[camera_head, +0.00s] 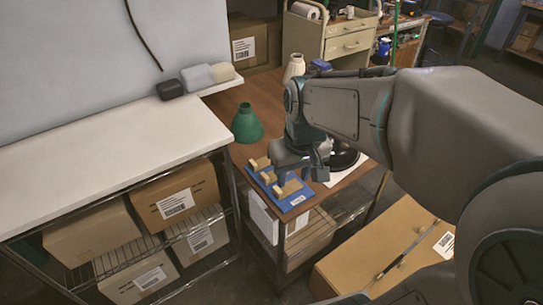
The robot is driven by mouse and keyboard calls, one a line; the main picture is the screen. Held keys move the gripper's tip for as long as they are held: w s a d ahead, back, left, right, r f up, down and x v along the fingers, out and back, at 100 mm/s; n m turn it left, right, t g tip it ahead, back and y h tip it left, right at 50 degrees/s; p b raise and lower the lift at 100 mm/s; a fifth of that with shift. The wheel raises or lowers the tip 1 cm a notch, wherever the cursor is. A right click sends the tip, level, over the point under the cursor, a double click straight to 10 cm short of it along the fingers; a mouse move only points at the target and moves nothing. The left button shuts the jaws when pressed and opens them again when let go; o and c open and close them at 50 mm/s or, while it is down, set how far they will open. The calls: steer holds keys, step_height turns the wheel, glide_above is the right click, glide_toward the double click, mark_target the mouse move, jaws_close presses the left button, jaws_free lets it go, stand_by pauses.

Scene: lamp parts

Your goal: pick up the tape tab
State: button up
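A blue tray (287,202) with a small white label lies near the front of the brown wooden table. Several small tan pieces sit on it: one at the back left (259,163), one in the middle (268,177) and one near the front (287,187). They look like the tape tabs, but no tape detail can be made out at this size.
A green lampshade (248,123) stands behind the tray. A black round part (343,156) lies right of my gripper, partly hidden. A white vase-like part (294,67) stands at the back. A white shelf top (88,158) is on the left; a large cardboard box (375,240) is lower right.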

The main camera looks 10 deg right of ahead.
steer(key=w+f+n+g+b, duration=0.1)
steer(key=w+f+n+b, duration=0.1)
steer(key=w+f, duration=0.35)
steer(key=w+f+n+g+b, duration=0.1)
steer(key=w+f, duration=0.2)
steer(key=w, duration=0.6)
glide_above(277, 190)
step_height(277, 190, down, 9)
steer(key=shift+s+a+r+b, duration=0.1)
steer(key=shift+s+r+b, duration=0.1)
steer(key=shift+b, duration=0.2)
steer(key=shift+w+f, duration=0.15)
steer(key=shift+f, duration=1.2)
steer(key=shift+w+f, duration=0.1)
steer(key=shift+f, duration=1.2)
jaws_close()
